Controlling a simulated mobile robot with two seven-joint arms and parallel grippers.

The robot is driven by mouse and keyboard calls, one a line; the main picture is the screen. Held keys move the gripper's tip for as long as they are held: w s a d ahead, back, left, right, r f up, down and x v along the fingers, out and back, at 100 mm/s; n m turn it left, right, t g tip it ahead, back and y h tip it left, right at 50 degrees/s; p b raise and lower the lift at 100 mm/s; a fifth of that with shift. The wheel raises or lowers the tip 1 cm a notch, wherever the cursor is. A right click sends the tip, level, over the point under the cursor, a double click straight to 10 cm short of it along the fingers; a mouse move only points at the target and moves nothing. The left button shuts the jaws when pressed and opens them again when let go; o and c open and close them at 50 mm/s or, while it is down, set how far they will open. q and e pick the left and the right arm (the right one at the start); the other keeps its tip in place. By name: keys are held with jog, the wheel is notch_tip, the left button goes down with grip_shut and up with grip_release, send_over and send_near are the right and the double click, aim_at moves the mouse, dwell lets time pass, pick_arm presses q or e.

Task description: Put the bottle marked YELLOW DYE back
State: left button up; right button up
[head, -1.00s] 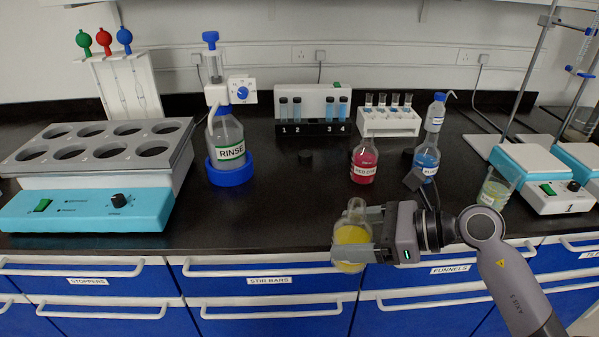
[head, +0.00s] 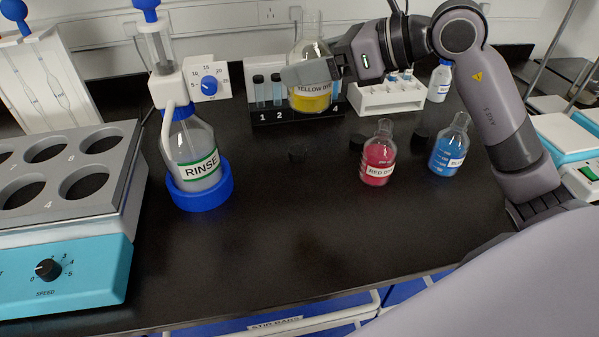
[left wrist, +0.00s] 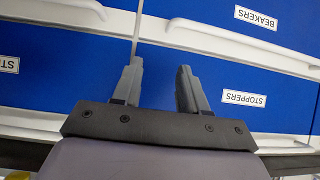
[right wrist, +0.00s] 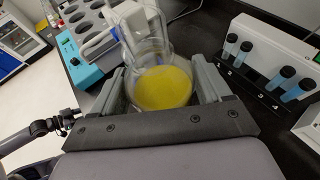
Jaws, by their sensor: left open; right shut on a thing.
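The YELLOW DYE bottle (head: 311,97) is clear glass with yellow liquid and a white label. My right gripper (head: 312,74) is shut on it and holds it roughly upright in front of the vial rack in the head view, hiding part of that rack. The right wrist view shows the bottle (right wrist: 160,88) between the two fingers. My left gripper (left wrist: 157,85) is open and empty, in front of the blue drawers, and does not show in the head view.
The RED DYE bottle (head: 378,155) and blue bottle (head: 448,148) stand on the black bench, with black stoppers (head: 298,152) nearby. A white tube rack (head: 375,98) is behind. The bench's front middle is clear.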

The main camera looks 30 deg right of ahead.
notch_tip(320, 180, down, 20)
jog(key=shift+r+b, duration=0.25)
jog(key=shift+b, duration=0.35)
jog(key=shift+f, duration=0.15)
jog(key=o, duration=1.4)
jog(key=shift+s, duration=0.1)
jog(key=b+v, duration=0.1)
jog(key=v, duration=1.1)
jog(key=shift+b, duration=0.3)
